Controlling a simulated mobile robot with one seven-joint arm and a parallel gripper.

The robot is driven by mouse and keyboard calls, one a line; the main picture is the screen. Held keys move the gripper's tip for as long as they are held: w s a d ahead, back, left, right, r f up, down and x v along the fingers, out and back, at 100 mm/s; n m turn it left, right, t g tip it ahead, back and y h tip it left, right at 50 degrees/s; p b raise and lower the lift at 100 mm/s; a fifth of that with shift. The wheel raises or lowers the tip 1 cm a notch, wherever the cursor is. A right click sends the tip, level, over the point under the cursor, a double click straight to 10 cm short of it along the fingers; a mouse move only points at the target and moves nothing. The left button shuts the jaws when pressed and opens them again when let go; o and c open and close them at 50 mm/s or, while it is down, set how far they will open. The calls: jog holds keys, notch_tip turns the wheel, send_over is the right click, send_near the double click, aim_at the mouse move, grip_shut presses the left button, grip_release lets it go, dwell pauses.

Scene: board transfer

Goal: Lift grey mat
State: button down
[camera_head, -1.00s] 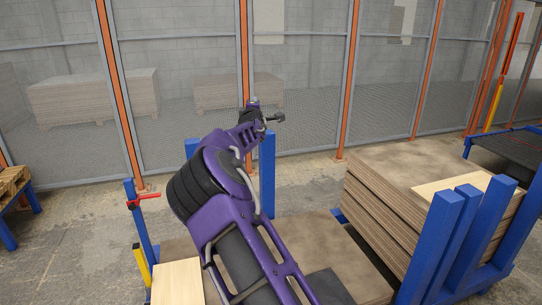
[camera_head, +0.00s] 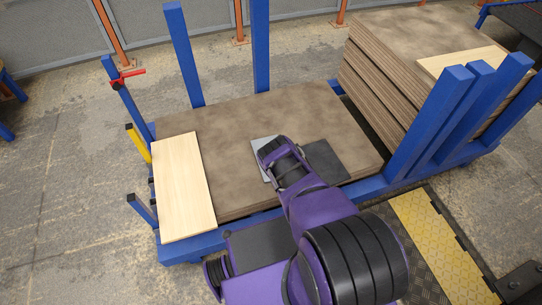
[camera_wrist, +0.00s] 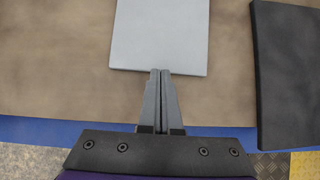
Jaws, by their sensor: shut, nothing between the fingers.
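The light grey mat (camera_wrist: 160,35) lies flat on the brown board (camera_wrist: 60,60) in the wrist view. In the head view only a part of the grey mat (camera_head: 260,146) shows, as my wrist covers the rest. My gripper (camera_wrist: 160,72) is shut and empty. Its fingertips overlap the mat's near edge, near the middle, in the wrist view. I cannot tell whether they touch it. In the head view the fingers are hidden behind my wrist.
A dark mat (camera_head: 326,162) lies to the right of the grey mat. A pale wooden board (camera_head: 184,185) lies at the left end. Blue posts (camera_head: 183,55) rise at the cart's back. A tall stack of boards (camera_head: 375,85) stands at the right behind more blue posts (camera_head: 440,110).

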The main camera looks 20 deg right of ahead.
jog(key=shift+s+f, duration=0.1)
jog(key=shift+f, duration=0.15)
jog(key=shift+w, duration=0.35)
jog(key=w+b, duration=0.4)
jog(key=w, duration=0.4)
jog(key=shift+w, duration=0.35)
jog(key=w+b, duration=0.2)
jog(key=shift+d+f+b, duration=0.1)
jog(key=shift+f+b, duration=0.15)
jog(key=shift+b, duration=0.15)
jog(key=shift+w+f+b, duration=0.2)
jog(key=shift+f+b, duration=0.05)
jog(key=shift+b, duration=0.2)
jog(key=shift+s+f, duration=0.25)
jog(key=shift+f, duration=0.1)
